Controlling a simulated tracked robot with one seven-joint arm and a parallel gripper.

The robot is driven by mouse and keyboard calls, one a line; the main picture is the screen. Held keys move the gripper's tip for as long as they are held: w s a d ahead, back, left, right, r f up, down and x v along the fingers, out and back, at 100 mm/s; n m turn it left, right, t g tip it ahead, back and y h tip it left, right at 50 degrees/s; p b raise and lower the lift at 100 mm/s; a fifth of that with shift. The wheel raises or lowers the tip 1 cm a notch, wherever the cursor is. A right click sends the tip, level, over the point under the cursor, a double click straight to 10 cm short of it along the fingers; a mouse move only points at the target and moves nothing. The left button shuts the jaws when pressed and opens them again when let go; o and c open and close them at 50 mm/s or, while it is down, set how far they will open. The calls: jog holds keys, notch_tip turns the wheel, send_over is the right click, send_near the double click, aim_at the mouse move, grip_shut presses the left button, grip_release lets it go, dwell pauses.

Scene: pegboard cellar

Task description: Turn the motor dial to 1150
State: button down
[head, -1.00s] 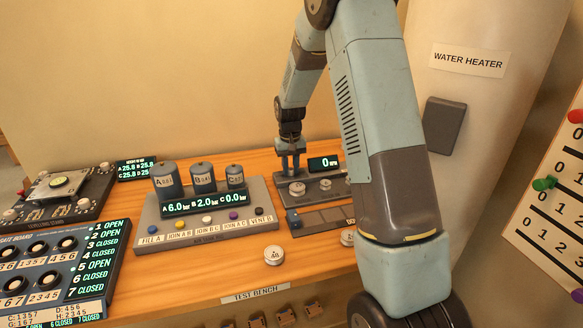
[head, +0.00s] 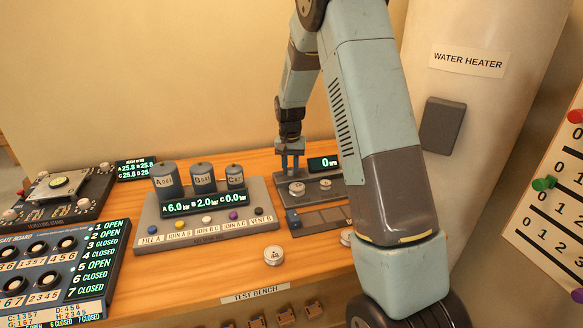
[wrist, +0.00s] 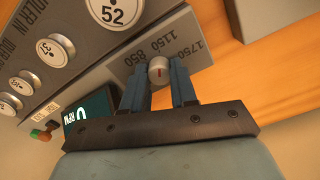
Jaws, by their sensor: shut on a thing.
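The motor dial (wrist: 159,70) is a small pale knob with a short red mark, on a grey unit (wrist: 195,45). Labels 850, 1150 and 1750 are printed beside it. My gripper (wrist: 159,84) has its two blue fingers on either side of the knob and is shut on it. The red mark is visible, but I cannot tell exactly which label it points to. In the head view my gripper (head: 290,167) reaches down at the back of the unit, and the dial is hidden there. The unit's display (head: 323,163) reads 0 RPM.
Numbered round pieces (wrist: 112,12) sit on the unit near the dial. A pressure panel with three cylinders (head: 204,180) stands to the left. A loose round piece (head: 273,256) lies on the wooden bench (head: 235,273). The water heater (head: 470,130) rises at right.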

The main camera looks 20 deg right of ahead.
jog(key=shift+w+r, duration=0.1)
jog(key=shift+w, duration=0.05)
jog(key=c, duration=0.9)
grip_release()
notch_tip(320, 180, up, 14)
jog(key=shift+f, duration=0.25)
